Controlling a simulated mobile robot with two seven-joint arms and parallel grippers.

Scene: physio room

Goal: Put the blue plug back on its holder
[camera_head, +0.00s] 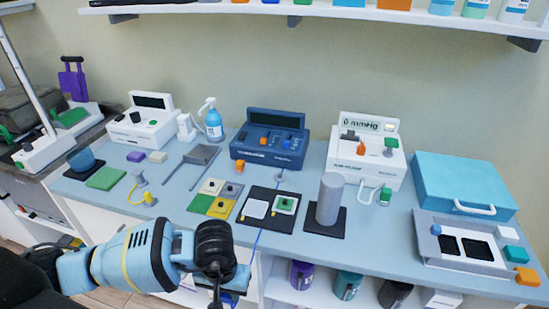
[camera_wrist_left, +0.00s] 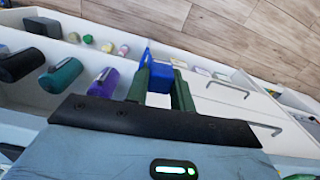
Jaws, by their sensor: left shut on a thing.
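The blue plug (camera_wrist_left: 159,76) is between the dark green fingers of my left gripper (camera_wrist_left: 161,88) in the left wrist view. The gripper is shut on it. In the head view my left gripper (camera_head: 236,281) hangs at the front edge of the table, pointing down, and the plug is hidden there. A thin blue cable (camera_head: 256,238) runs from near the dark blue device (camera_head: 268,146) over the table's front edge towards the gripper. I cannot tell for sure which part is the plug's holder. My right gripper is not in view.
On the table (camera_head: 390,237) stand a grey cylinder (camera_head: 329,198) on a black mat, a white pressure device (camera_head: 365,155), a turquoise case (camera_head: 465,183) and a grey tray (camera_head: 430,250). Colored pads (camera_head: 215,198) lie near my arm. A shelf below holds a purple bottle (camera_head: 302,274).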

